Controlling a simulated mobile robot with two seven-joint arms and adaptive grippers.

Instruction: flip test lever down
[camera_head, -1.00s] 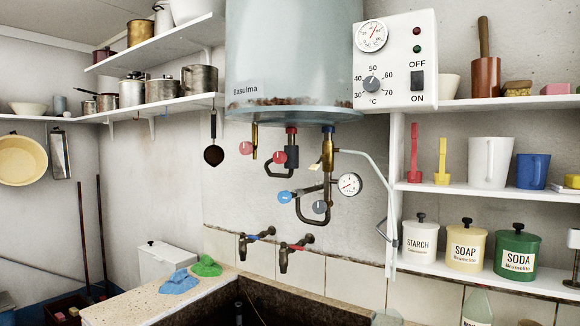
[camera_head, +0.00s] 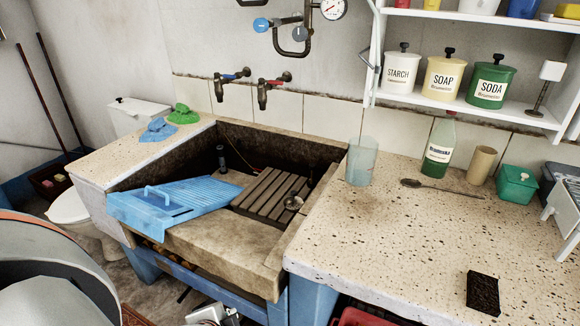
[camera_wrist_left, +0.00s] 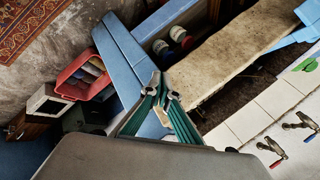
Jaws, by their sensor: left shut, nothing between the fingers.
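No test lever can be made out in the views now; the boiler and the upper valves lie above the head view's top edge. The lower bent pipe (camera_head: 291,52) still shows there, with a blue round handle (camera_head: 262,25), a grey round part (camera_head: 299,34) and part of a dial gauge (camera_head: 333,8). My left gripper (camera_wrist_left: 164,88) is shut and empty in the left wrist view, its green fingers meeting near the middle, apart from the pipes. Its fingers do not show in the head view. My right gripper is in neither view.
Two wall taps, one with a blue lever (camera_head: 237,74) and one red (camera_head: 275,79), hang above the stone trough (camera_head: 222,244). A blue washboard (camera_head: 168,204) lies across it. The speckled counter (camera_head: 400,240) holds a glass (camera_head: 362,160) and a bottle (camera_head: 440,146). Shelves stand right.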

